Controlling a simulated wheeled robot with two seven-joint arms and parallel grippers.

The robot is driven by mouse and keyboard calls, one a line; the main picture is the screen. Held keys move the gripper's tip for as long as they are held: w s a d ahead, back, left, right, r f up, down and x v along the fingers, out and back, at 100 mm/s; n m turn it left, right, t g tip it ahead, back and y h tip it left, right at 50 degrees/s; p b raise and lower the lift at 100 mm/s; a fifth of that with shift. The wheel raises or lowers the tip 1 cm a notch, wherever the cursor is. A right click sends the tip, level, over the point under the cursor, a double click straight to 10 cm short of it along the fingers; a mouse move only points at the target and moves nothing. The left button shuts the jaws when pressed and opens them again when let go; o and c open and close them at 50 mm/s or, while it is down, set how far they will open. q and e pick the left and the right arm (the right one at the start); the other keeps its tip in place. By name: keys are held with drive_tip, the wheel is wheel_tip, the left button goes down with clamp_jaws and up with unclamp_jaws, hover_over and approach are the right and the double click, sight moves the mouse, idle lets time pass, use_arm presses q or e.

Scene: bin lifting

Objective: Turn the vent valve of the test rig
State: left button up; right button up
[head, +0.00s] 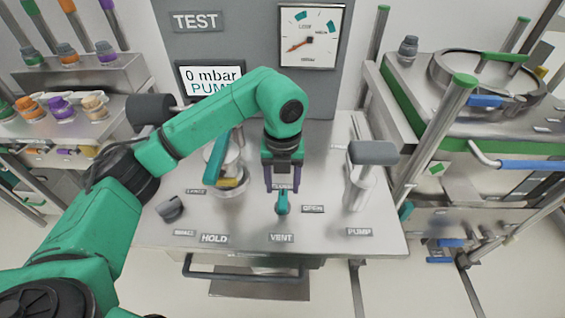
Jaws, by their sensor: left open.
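The test rig (330,243) is a grey metal bench with a dark upright panel behind it. The vent valve (282,204) is a small teal lever above the VENT label, near the middle of the rig's front part. My left gripper (282,188) points down right over the vent valve with its fingers apart. I cannot tell whether the fingers touch the lever. The display (211,77) reads 0 mbar, and its lower line is partly hidden by my left arm. The dial gauge (311,38) has a red needle pointing to the lower left. My right gripper is not in view.
A pump handle (373,153) stands on the rig at the right. A dark knob (170,207) is at the left front. A vessel with a teal handle (216,157) stands behind the HOLD label. Metal stations with coloured fittings flank the rig on both sides.

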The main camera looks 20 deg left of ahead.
sight(283, 199)
use_arm(q)
wheel_tip(283, 199, up, 9)
drive_tip(key=shift+r, duration=0.2)
